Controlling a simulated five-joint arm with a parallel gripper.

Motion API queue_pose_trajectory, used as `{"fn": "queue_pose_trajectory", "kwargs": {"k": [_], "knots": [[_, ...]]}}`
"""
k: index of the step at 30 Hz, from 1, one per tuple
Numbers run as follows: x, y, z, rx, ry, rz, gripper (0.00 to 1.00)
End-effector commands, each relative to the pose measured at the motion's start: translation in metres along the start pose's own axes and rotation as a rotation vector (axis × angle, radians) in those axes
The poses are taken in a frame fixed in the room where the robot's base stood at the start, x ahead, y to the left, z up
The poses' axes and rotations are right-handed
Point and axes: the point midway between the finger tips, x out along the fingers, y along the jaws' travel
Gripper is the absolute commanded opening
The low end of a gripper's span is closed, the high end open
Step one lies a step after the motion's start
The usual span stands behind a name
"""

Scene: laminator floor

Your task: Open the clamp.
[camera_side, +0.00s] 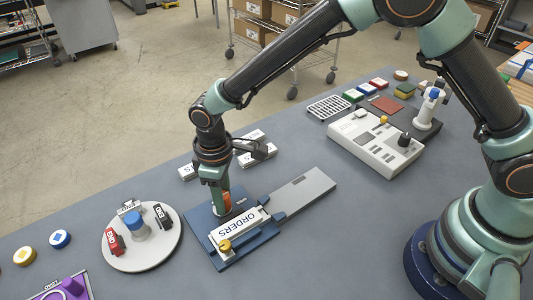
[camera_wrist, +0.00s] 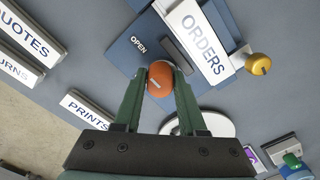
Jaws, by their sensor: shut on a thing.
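The clamp is a blue fixture (camera_side: 200,226) on the grey-blue table, with an orange-topped handle (camera_side: 227,199) at its far side. A white "ORDERS" plate (camera_side: 238,226) lies in it, and a yellow knob (camera_side: 225,246) stands at the plate's near end. My gripper (camera_side: 220,208) points down at the fixture, its fingers shut on the handle. In the wrist view, the orange knob (camera_wrist: 160,80) sits between both fingertips. The word "OPEN" (camera_wrist: 138,44) is printed on the blue base beside it. The handle's lower part is hidden by the fingers.
A grey bar (camera_side: 305,188) extends right from the fixture. A round white turntable (camera_side: 150,257) with labelled stamps stands to the left. White label blocks, including "PRINTS" (camera_wrist: 85,108), lie behind the gripper. A white machine (camera_side: 375,143) stands farther right. The table's front middle is bare.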

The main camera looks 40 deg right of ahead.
Motion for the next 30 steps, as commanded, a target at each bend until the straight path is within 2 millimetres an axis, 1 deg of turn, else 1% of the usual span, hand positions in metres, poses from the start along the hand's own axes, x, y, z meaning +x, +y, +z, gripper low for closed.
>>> {"fn": "queue_pose_trajectory", "kwargs": {"k": [5,6,8,17,20,23,26,30], "knots": [[-0.001,0.0,0.0,0.001,0.001,0.0,0.0],[-0.001,0.0,0.0,0.001,0.001,0.0,0.48],[-0.001,0.0,0.0,0.0,0.001,0.0,0.7],[-0.001,0.0,0.0,-0.001,0.001,0.0,0.7],[-0.005,0.0,-0.001,-0.001,0.002,0.0,0.7],[-0.016,0.0,-0.001,-0.001,0.004,0.001,0.7],[-0.035,0.0,-0.001,-0.001,0.006,0.001,0.7],[-0.064,0.0,-0.001,-0.001,0.006,0.001,0.7]]}}
